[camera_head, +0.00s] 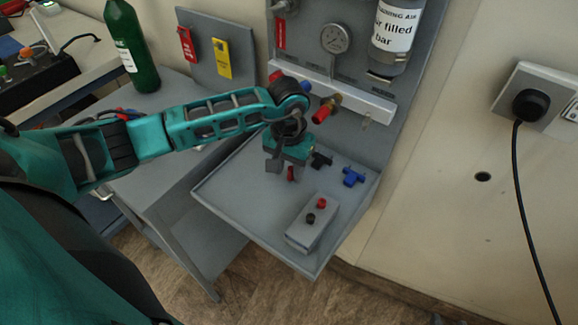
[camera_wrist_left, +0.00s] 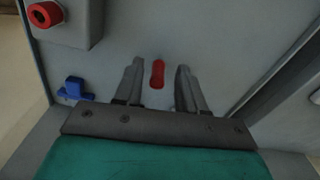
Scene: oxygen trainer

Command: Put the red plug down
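The red plug (camera_head: 291,174) is on or just above the grey tray, right by my left gripper (camera_head: 281,166), which points down over the tray. In the left wrist view the red plug (camera_wrist_left: 157,74) shows between the two fingers of my left gripper (camera_wrist_left: 160,86). The fingers are apart, with a visible gap on each side of the plug, so they do not grip it. The lower part of the plug is hard to make out. My right gripper is not in view.
The grey tray (camera_head: 240,200) also holds a black plug (camera_head: 321,160), a blue plug (camera_head: 353,177) and a grey box (camera_head: 311,232) with red and black knobs. A rail (camera_head: 345,98) with coloured fittings is behind. The tray's front left area is clear.

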